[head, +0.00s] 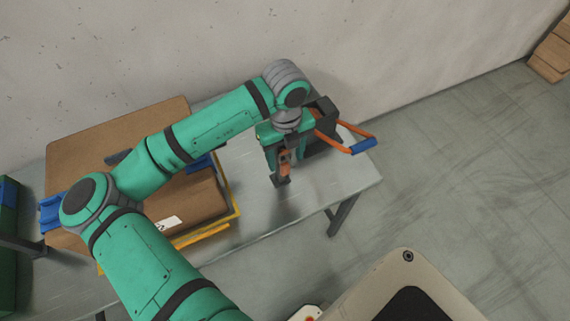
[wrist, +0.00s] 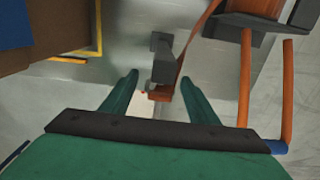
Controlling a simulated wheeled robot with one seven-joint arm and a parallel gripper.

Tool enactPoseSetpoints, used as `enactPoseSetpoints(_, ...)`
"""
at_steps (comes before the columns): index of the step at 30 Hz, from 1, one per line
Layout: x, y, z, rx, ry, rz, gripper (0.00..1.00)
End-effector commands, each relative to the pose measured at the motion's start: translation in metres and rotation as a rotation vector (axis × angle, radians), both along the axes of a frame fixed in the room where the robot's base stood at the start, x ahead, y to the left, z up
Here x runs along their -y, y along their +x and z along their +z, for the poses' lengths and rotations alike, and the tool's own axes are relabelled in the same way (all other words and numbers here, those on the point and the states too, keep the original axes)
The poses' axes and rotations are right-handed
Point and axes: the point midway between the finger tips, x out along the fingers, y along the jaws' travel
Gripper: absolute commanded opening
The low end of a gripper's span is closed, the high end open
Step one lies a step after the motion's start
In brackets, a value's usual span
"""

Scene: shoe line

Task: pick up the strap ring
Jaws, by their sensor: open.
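A dark holder (wrist: 258,20) with orange inside stands on the grey table. An orange strap (wrist: 195,38) runs down from beside it past a dark upright block (wrist: 161,58) and ends in a small orange loop-like piece (wrist: 160,96). I take this piece for the strap ring, but its shape is partly unclear. In the wrist view my gripper (wrist: 158,82) is open, one green finger on each side of the orange piece. No grip on it shows. In the head view my gripper (head: 274,158) points down at the orange and dark parts and partly hides them.
An orange handle (head: 352,136) with a blue grip (head: 363,146) sticks out right of the holder. A brown box (head: 190,200) in a yellow-edged frame (head: 236,212) lies left on the table (head: 330,190). A wall stands behind. The table front is bare.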

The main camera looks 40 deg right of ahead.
Motion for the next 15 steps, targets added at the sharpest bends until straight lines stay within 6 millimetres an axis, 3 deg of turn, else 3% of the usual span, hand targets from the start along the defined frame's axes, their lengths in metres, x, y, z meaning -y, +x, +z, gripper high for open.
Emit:
enactPoseSetpoints(9, -0.001, 0.0, -0.041, -0.002, 0.001, 0.004, 0.55)
enactPoseSetpoints(15, -0.001, -0.001, -0.046, -0.001, 0.0, 0.003, 0.55)
